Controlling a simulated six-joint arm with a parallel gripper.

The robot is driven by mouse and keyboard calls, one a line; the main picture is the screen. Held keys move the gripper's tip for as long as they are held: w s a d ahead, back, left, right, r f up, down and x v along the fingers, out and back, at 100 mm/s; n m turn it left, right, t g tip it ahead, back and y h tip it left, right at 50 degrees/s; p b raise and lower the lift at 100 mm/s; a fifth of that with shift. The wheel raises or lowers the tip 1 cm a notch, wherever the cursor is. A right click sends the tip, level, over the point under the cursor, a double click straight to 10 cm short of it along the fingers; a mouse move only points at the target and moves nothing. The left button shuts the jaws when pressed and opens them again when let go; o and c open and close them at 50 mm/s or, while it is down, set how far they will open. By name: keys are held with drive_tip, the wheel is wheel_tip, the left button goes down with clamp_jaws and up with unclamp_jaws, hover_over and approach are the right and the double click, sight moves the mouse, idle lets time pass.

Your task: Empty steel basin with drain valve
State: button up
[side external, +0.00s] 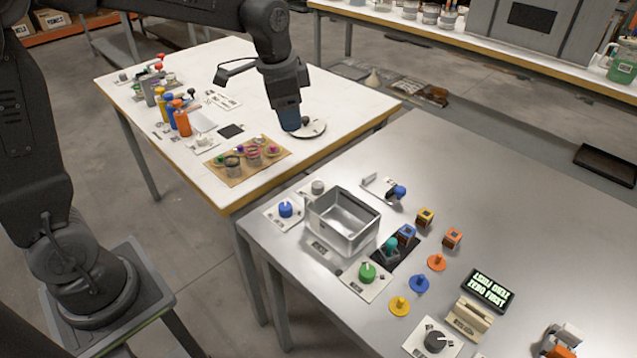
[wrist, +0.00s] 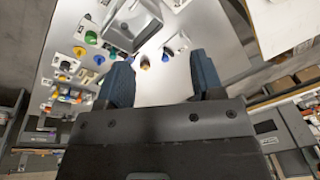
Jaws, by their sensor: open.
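The steel basin (side external: 336,238) is an open square grey box standing on the grey table near its left corner. Its visible interior looks empty. Beside it are a blue knob (side external: 285,208) on a white plate, a green knob (side external: 367,272) on a white plate, and a blue-ended lever (side external: 397,191) behind it. I cannot tell which is the drain valve. My gripper (side external: 291,122) points down over the white table, well apart from the basin. In the wrist view my gripper (wrist: 163,82) is open with nothing between its fingers, and the basin (wrist: 133,22) shows at the top.
A round white plate (side external: 318,131) with a dark knob is close by my gripper. A tan board (side external: 225,178) with small pots and several coloured bottles (side external: 181,121) stand on the white table. Coloured cubes, pegs and a lit display (side external: 488,290) occupy the grey table.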

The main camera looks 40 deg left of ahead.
sight(318, 184)
drive_tip(key=w+a+f+m+g, duration=0.2)
drive_tip(key=w+f+m, duration=0.2)
drive_tip(key=w+f, duration=0.7)
drive_tip(key=f, duration=1.5)
drive_tip(key=shift+s+a, duration=0.2)
drive_tip(key=shift+s, duration=0.2)
drive_tip(key=shift+c, duration=0.4)
drive_tip(key=c, duration=0.8)
drive_tip(key=shift+c, duration=0.2)
